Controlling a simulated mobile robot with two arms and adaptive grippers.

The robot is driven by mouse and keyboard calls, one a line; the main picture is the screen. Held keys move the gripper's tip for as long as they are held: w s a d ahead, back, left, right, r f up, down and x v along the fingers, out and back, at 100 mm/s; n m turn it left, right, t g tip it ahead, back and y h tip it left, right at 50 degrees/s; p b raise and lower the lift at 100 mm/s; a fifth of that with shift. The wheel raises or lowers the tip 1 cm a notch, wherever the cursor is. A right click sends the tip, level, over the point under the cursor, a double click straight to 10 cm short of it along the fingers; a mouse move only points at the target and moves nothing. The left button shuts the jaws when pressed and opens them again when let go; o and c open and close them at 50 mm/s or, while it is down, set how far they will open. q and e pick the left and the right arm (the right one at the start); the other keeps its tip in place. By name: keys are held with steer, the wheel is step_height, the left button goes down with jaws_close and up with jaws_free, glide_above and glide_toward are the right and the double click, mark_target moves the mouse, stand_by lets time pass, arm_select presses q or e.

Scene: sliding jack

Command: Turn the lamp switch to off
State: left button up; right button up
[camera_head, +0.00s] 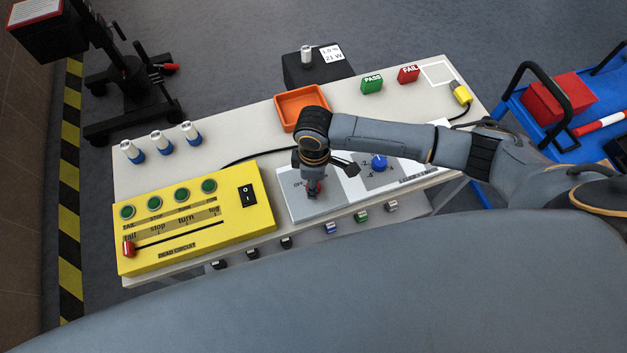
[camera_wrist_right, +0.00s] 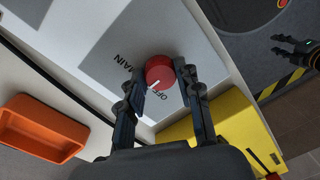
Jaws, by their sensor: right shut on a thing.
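A red rotary knob (camera_wrist_right: 159,71) sits on a grey-and-white panel (camera_head: 314,208) on the bench. In the right wrist view, the words OFF and MAIN are printed beside it, and a white mark on the knob faces the lower left, near OFF. My right gripper (camera_wrist_right: 160,85) has a finger on each side of the knob and is shut on it. In the head view, the right gripper (camera_head: 313,189) points down onto the panel and mostly covers the knob. My left gripper (camera_wrist_right: 300,48) shows at the right edge of the wrist view, fingers apart and empty. No lamp label is readable.
A yellow box (camera_head: 247,220) with green buttons, a red slider and a black rocker switch (camera_head: 246,195) stands left of the panel. A blue knob (camera_head: 379,161) is right of it. An orange tray (camera_head: 279,116) lies behind. Several coloured pieces line the bench's front edge.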

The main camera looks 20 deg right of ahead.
steer(key=shift+r, duration=0.1)
steer(key=shift+r+n+p, duration=0.1)
steer(key=shift+n+p, duration=0.6)
steer(key=shift+n, duration=0.1)
steer(key=n+p, duration=0.1)
steer(key=n, duration=0.1)
steer(key=shift+n, duration=0.3)
steer(key=shift+a+n+p, duration=0.1)
steer(key=shift+n+p, duration=0.85)
steer(key=shift+n, duration=1.35)
steer(key=o, duration=1.1)
steer(key=shift+o, duration=0.2)
